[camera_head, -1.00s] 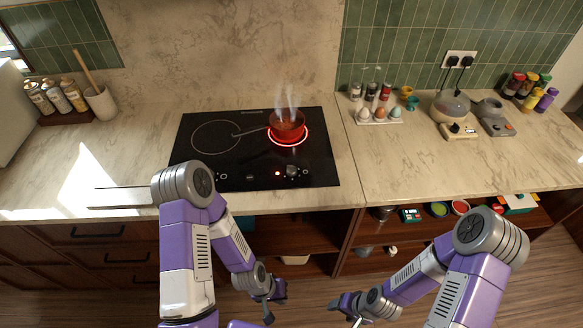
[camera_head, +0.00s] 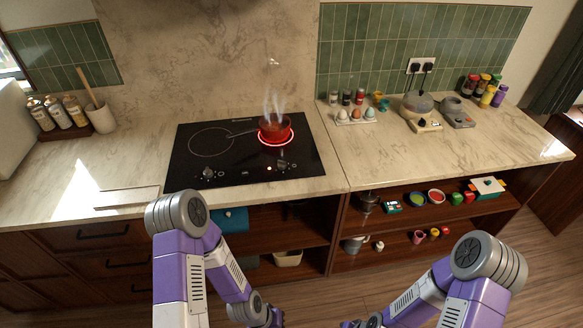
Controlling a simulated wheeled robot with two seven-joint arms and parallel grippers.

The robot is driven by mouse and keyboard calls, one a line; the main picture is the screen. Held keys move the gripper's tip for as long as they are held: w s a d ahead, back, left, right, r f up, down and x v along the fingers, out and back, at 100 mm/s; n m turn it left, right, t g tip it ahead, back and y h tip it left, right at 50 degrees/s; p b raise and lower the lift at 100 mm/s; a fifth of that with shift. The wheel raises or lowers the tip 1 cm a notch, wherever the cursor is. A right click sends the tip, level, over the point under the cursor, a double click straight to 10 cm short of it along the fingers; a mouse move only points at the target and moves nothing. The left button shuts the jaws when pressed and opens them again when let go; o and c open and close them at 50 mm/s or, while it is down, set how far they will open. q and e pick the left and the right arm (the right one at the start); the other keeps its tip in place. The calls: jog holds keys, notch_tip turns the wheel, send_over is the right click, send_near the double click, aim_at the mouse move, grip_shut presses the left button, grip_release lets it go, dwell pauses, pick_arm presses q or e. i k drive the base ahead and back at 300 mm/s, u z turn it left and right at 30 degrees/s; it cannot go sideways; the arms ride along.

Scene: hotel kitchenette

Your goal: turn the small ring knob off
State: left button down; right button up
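The black cooktop (camera_head: 240,172) is set in the counter. Its right ring (camera_head: 289,139) glows red under a red steaming pot (camera_head: 275,128), whose handle points left. The left ring (camera_head: 192,145) is a dark outline. Another knob (camera_head: 208,173) stands at the front left. My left gripper (camera_head: 272,318) and my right gripper (camera_head: 350,324) are low at the bottom edge, in front of the cabinet and far from the knobs. Both are cut off by the frame.
A pale board (camera_head: 126,198) lies left of the cooktop by the counter edge. An egg holder (camera_head: 355,117) and a kettle-like appliance (camera_head: 418,104) stand to the right. Open shelves (camera_head: 400,215) below hold several items. The counter just right of the cooktop is clear.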

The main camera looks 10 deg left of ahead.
aim_at(282, 165)
jog(key=z, duration=0.4)
jog(key=i, duration=0.8)
jog(key=u, duration=1.45)
